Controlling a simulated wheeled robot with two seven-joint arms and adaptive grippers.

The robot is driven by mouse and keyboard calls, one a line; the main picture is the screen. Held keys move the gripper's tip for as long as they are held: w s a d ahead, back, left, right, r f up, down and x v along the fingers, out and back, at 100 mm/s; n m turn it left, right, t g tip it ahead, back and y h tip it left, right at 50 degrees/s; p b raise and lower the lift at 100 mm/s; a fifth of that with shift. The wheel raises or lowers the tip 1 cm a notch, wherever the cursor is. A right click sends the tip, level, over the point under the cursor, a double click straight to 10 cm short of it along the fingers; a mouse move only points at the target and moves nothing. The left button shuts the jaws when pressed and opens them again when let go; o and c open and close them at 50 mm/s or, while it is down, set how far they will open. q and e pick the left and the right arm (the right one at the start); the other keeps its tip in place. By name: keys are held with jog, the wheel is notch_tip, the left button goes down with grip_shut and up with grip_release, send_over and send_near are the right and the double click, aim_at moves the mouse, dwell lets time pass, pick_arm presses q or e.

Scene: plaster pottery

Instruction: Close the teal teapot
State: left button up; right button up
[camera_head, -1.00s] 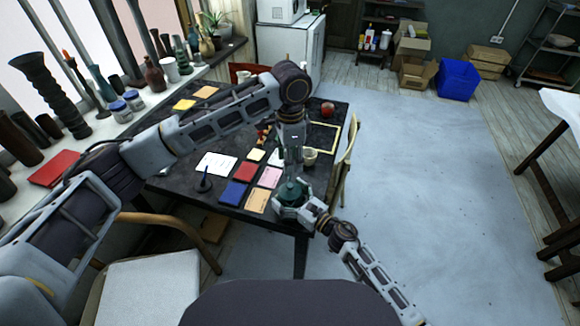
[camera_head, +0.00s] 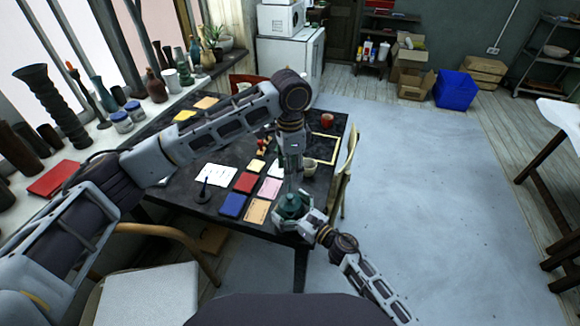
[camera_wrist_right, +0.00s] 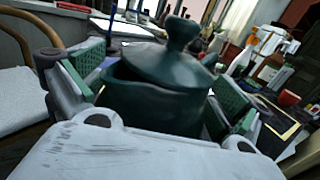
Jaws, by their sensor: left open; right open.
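The teal teapot (camera_head: 291,208) stands near the front right corner of the dark table. In the right wrist view its lid (camera_wrist_right: 150,68) with a round knob (camera_wrist_right: 183,32) lies over the mouth of the pot body (camera_wrist_right: 150,105). The lid looks tilted, with a dark gap under its left edge. My right gripper (camera_head: 300,217) is open, its green pads on either side of the pot body; whether they touch it I cannot tell. My left gripper (camera_head: 292,181) is open, pointing down just above the lid. It is not visible in the right wrist view.
A light cup (camera_head: 309,167) stands behind the teapot. Coloured cards, including a red card (camera_head: 246,182) and a blue card (camera_head: 233,205), lie to its left. A chair (camera_head: 346,170) stands at the table's right edge. The floor (camera_head: 430,200) to the right is clear.

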jog(key=shift+s+d, duration=0.1)
jog(key=shift+d, duration=0.05)
jog(key=v, duration=1.1)
jog(key=shift+s+d, duration=0.2)
jog(key=shift+s+d, duration=0.1)
dwell(0.7)
